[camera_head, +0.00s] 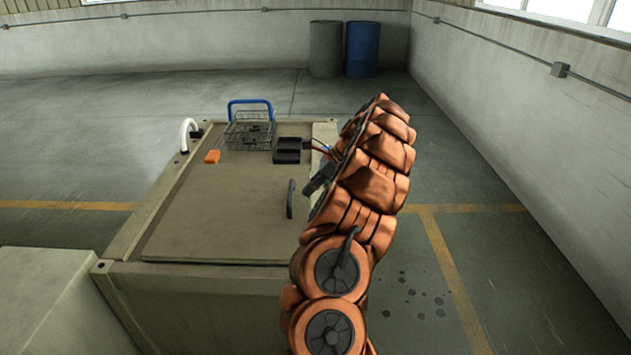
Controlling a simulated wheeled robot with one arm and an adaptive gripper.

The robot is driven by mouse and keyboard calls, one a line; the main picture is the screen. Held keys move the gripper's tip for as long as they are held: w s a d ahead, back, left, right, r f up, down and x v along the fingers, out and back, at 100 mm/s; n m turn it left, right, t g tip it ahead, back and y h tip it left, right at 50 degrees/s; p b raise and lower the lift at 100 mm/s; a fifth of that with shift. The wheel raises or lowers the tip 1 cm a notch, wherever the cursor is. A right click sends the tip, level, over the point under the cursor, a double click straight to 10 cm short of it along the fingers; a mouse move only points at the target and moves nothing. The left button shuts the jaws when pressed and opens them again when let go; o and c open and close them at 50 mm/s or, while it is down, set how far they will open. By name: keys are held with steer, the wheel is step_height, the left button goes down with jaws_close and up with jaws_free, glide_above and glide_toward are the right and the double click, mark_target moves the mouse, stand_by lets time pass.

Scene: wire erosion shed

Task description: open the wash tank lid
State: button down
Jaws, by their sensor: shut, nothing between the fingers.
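The wash tank appears to be the large beige box (205,305) in the middle of the view. Its flat lid (215,215) lies level on top and looks closed. A dark upright bar, seemingly a handle (290,198), stands near the lid's right side. My copper-coloured arm rises in front of the tank's right side and hides part of it.
A white curved pipe (186,134) stands at the left edge. A pale cabinet (50,300) is front left. Floor is open at right.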

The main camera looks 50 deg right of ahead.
mark_target(299, 211)
steer(key=shift+p+x, duration=0.65)
steer(key=shift+x, duration=2.1)
